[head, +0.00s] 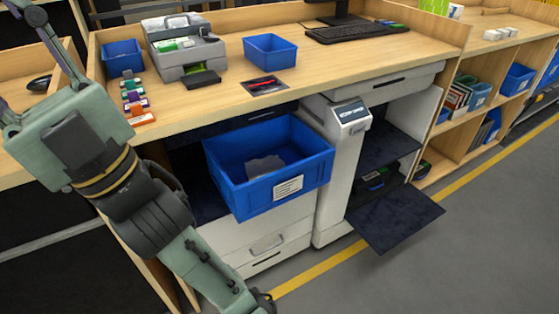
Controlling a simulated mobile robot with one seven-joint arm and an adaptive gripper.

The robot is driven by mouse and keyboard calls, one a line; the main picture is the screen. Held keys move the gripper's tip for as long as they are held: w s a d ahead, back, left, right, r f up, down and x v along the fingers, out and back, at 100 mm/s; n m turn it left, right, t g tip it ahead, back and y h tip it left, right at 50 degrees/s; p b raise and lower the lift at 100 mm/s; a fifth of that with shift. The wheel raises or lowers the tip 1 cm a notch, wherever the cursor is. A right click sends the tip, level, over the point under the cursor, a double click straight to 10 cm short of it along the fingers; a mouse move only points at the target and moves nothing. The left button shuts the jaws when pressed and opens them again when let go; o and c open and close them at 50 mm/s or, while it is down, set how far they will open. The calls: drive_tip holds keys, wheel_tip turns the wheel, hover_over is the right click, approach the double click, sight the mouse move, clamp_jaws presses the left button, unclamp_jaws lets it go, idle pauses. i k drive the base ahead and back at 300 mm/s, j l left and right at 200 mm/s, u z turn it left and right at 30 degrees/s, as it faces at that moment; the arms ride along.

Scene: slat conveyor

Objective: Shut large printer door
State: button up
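The large printer (341,175) is a white floor unit under the counter, with a small control panel (350,112) on top of its left column. Its front is open and shows a dark interior with a shelf. The large printer door (395,218) is a dark panel folded down and out from the lower front, tilted over the floor and apart from the frame at its top edge. My arm reaches down the left side of the head view and leaves at the bottom edge. My gripper is out of view, so its fingers cannot be seen.
A blue bin (270,165) juts out left of the printer, above white drawers (265,240). The counter (330,65) holds a small grey machine (184,48), blue trays and a keyboard (357,32). Open shelves (478,120) stand right. The grey floor (480,235) before the printer is clear.

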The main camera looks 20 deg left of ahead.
sight(387, 222)
drive_tip(key=i+l, duration=1)
drive_tip(key=l+z, duration=0.05)
drive_tip(key=l, duration=0.1)
